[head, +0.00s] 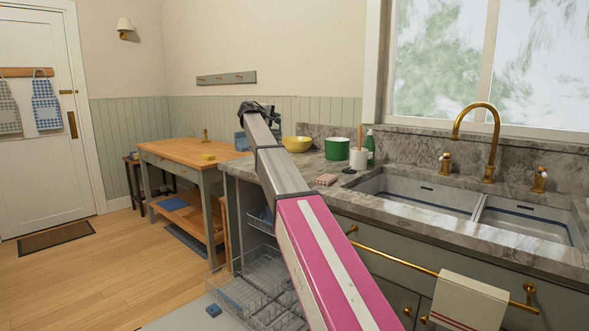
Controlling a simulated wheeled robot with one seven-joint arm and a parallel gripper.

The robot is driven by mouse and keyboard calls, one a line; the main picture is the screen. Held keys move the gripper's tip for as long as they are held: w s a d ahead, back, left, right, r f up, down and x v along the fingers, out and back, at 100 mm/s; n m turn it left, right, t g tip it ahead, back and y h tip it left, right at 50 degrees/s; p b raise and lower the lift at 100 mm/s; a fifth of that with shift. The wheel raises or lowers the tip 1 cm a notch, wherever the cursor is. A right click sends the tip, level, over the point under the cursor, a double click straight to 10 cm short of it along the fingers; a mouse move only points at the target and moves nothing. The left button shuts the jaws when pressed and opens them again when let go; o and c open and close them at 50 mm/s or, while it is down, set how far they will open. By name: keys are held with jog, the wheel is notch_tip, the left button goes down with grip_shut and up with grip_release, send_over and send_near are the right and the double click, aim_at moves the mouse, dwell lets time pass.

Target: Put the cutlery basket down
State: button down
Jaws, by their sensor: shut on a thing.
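My arm reaches away from the camera, and my gripper (244,121) is at its far end, small and dark and partly hidden by the arm. It is shut on the cutlery basket (240,142), a small blue thing showing just below it and left of the arm. The arm hides the basket's right part. The basket is over or at the left end of the grey marble counter (236,167). I cannot tell whether its bottom touches the counter.
A yellow bowl (296,144), green pot (337,149), white crock (358,158) and green bottle (370,146) stand along the counter left of the sink (420,194). Dishwasher racks (250,292) are pulled out below. A wooden table (186,152) stands left.

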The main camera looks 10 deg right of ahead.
aim_at(280, 135)
jog(key=w+d+f, duration=0.5)
jog(key=d+f, duration=0.5)
jog(key=d, duration=0.1)
jog(key=shift+f, duration=0.4)
jog(key=shift+w+d, duration=0.1)
jog(key=c, duration=1.2)
grip_release()
jog(key=v, duration=1.2)
